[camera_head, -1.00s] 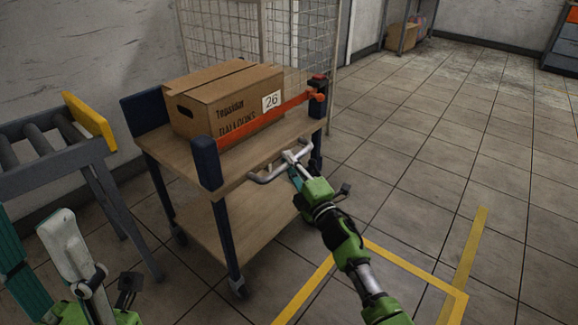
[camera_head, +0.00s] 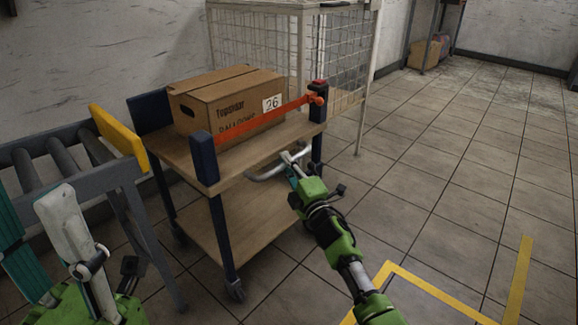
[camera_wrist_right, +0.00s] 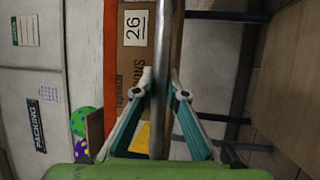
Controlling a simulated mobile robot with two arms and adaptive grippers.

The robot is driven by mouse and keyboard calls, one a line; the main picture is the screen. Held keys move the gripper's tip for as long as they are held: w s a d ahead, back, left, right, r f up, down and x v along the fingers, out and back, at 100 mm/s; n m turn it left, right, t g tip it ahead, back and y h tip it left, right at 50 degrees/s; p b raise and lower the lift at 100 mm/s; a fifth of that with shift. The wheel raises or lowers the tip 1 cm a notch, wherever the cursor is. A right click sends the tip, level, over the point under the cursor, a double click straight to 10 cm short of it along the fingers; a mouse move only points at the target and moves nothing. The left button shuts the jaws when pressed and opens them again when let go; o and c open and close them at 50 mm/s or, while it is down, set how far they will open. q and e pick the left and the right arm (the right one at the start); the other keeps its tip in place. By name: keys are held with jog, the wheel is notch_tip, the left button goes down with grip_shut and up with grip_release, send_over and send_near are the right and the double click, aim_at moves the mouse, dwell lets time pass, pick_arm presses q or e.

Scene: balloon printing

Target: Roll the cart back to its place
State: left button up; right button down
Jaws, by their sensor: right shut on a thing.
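The cart (camera_head: 214,231) has two wooden shelves, dark blue corner posts and casters. A cardboard box (camera_head: 228,100) labelled 26 sits on its top shelf behind an orange bar (camera_head: 262,120). My right gripper (camera_head: 291,164) is at the cart's metal handle (camera_head: 266,174); in the right wrist view the handle bar (camera_wrist_right: 160,60) runs between the fingers (camera_wrist_right: 160,92), which are shut on it. Yellow tape (camera_head: 430,295) marks a corner on the floor at lower right.
A roller conveyor (camera_head: 70,170) with a yellow end plate (camera_head: 117,130) stands close to the cart's left side. A wire mesh cage (camera_head: 335,65) stands behind the cart. The tiled floor to the right (camera_head: 470,150) is clear.

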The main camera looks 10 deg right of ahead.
jog(key=shift+r, duration=0.15)
jog(key=c, duration=2.2)
grip_release()
jog(key=shift+w+a, duration=0.1)
jog(key=shift+o, duration=0.9)
jog(key=shift+w+a, duration=0.15)
jog(key=shift+s+d+f, duration=0.2)
jog(key=shift+s+f, duration=0.1)
jog(key=shift+s, duration=0.05)
jog(key=v, duration=1.1)
jog(key=shift+s, duration=0.2)
